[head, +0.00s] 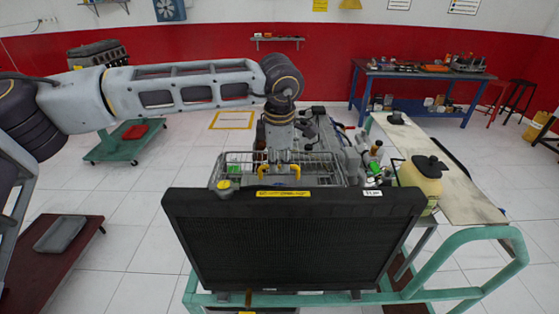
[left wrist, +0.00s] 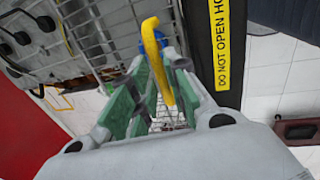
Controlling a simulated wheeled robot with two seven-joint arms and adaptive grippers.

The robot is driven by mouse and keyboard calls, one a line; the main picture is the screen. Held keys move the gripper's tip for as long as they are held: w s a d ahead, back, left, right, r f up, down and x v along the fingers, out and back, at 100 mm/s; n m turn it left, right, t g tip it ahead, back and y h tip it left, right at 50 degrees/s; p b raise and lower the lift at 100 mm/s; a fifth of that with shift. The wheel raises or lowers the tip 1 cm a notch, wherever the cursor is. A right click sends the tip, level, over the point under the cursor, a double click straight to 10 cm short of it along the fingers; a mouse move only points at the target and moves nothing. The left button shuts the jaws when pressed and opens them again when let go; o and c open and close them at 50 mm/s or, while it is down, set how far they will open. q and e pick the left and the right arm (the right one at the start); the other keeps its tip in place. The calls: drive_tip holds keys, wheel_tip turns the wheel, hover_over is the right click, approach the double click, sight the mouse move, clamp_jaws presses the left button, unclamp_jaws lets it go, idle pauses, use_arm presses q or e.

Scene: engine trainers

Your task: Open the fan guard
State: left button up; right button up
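The fan guard (head: 240,162) is a wire mesh cage standing behind the black radiator (head: 290,245) in the head view. Its bars also show at the upper left of the left wrist view (left wrist: 88,32). A yellow handle (head: 296,168) is on the guard; in the left wrist view the yellow handle (left wrist: 155,50) runs between my fingers. My left gripper (head: 279,157) points down at the handle from above. In the left wrist view its green-padded fingers (left wrist: 158,85) stand apart on both sides of the handle; firm contact is not visible. My right gripper is not in view.
A yellow-capped filler neck (head: 224,186) rises at the radiator's left top corner. A yellowish jug (head: 424,178) stands right of the engine. The green stand rail (head: 490,235) curves at the right.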

use_arm(q)
clamp_jaws()
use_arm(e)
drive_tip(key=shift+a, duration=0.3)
use_arm(q)
drive_tip(key=shift+r, duration=0.15)
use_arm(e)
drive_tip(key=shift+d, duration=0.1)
